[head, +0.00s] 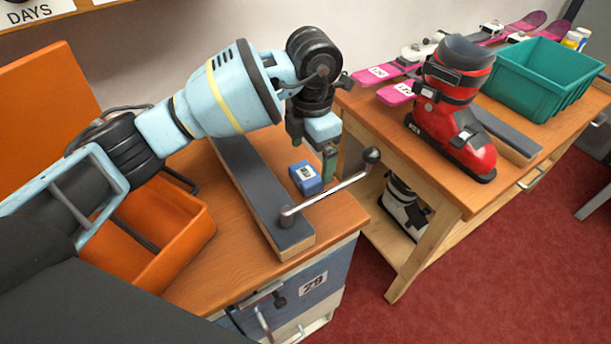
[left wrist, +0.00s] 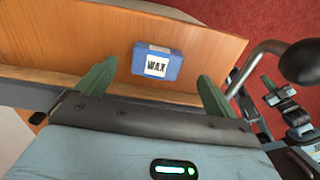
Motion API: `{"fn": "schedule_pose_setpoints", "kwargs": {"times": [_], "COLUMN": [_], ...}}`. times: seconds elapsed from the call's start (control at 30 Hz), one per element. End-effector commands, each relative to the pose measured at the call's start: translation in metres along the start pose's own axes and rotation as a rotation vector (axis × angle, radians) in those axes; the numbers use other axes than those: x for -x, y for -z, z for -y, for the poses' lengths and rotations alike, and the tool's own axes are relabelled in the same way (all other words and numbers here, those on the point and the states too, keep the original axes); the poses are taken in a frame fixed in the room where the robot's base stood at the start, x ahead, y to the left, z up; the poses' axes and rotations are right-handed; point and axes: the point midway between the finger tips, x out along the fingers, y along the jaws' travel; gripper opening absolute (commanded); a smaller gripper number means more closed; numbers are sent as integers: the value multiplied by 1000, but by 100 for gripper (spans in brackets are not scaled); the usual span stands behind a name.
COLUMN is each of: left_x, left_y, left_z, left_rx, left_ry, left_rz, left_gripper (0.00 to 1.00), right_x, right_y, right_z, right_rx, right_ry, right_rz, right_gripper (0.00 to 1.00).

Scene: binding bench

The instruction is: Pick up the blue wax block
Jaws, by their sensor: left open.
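The blue wax block (head: 306,178) sits on the wooden bench top, just right of a long dark-topped bar. It has a white label, which reads WAX in the left wrist view (left wrist: 158,62). My left gripper (head: 328,163) is beside the block in the head view, its fingers pointing down. In the left wrist view the green fingers (left wrist: 158,85) are spread wide, with the block lying in the space between and beyond them. The gripper is open and holds nothing. My right gripper does not show.
A metal crank handle with a black knob (head: 372,156) rises from the bar (head: 250,172) close to the block. An orange bin (head: 165,250) stands at left. A second bench holds a red ski boot (head: 455,120), pink skis and a teal crate (head: 545,82).

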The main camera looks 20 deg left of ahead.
Motion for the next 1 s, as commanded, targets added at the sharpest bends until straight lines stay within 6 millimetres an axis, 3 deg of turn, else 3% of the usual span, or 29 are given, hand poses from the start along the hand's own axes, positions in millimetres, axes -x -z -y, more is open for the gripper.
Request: {"fn": "schedule_pose_setpoints", "kwargs": {"times": [0.4,0.73,1.0], "left_x": [-45,-51,-51], "left_y": [2,1,1], "left_z": [-4,-4,-4], "left_rx": [0,-1,-1], "left_ry": [1,0,0], "left_rz": [0,2,2], "left_gripper": [94,94,58], "right_x": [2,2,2], "right_y": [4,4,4], "right_z": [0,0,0], "right_rx": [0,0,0], "right_ry": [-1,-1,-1], "right_rz": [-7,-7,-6], "right_gripper": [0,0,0]}}
